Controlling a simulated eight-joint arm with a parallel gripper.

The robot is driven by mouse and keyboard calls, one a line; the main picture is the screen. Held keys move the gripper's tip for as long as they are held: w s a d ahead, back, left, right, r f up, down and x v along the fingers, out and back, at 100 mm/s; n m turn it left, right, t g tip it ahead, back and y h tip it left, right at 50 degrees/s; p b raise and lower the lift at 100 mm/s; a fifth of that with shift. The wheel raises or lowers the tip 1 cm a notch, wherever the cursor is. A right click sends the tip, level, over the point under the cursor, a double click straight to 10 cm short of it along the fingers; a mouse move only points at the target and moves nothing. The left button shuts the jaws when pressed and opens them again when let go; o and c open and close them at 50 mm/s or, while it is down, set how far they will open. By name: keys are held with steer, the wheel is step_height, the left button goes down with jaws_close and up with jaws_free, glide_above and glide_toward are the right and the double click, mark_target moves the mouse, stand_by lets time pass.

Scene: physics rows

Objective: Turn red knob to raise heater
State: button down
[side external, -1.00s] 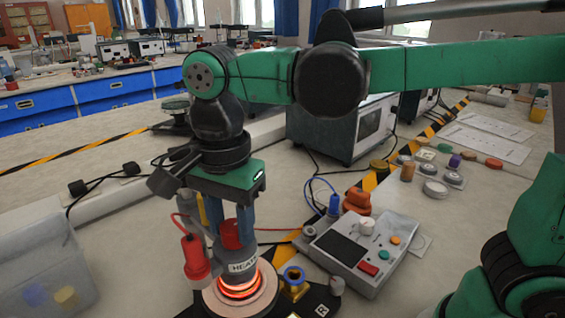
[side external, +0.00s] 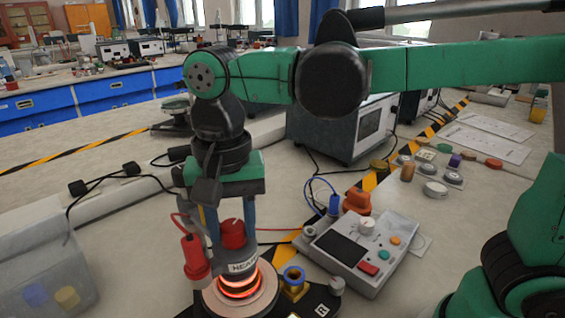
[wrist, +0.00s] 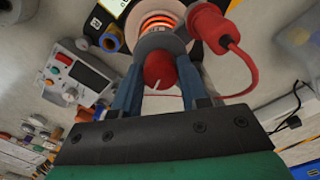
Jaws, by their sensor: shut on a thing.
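The red knob (side external: 233,236) sits on top of the grey heater column (side external: 243,266), whose label reads "HEA" with the rest cut off. An orange-glowing coil (side external: 239,285) shows below the label, above a pale round base. My gripper (side external: 231,232) points down over the column, with its blue fingers on both sides of the knob, shut on it. In the wrist view the red knob (wrist: 160,70) with a white mark lies between the two fingers (wrist: 159,84).
A red plug with a red cable (side external: 195,256) stands close left of the column. A brass post with a blue ring (side external: 294,280) is close right. A control box (side external: 349,251) with buttons lies further right. A clear bin (side external: 45,262) is at the left.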

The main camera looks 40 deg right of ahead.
mark_target(234, 226)
steer(key=n, duration=1.3)
steer(key=shift+d, duration=0.1)
steer(key=shift+n, duration=0.4)
steer(key=shift+c, duration=2.3)
jaws_free()
steer(key=shift+r, duration=2.85)
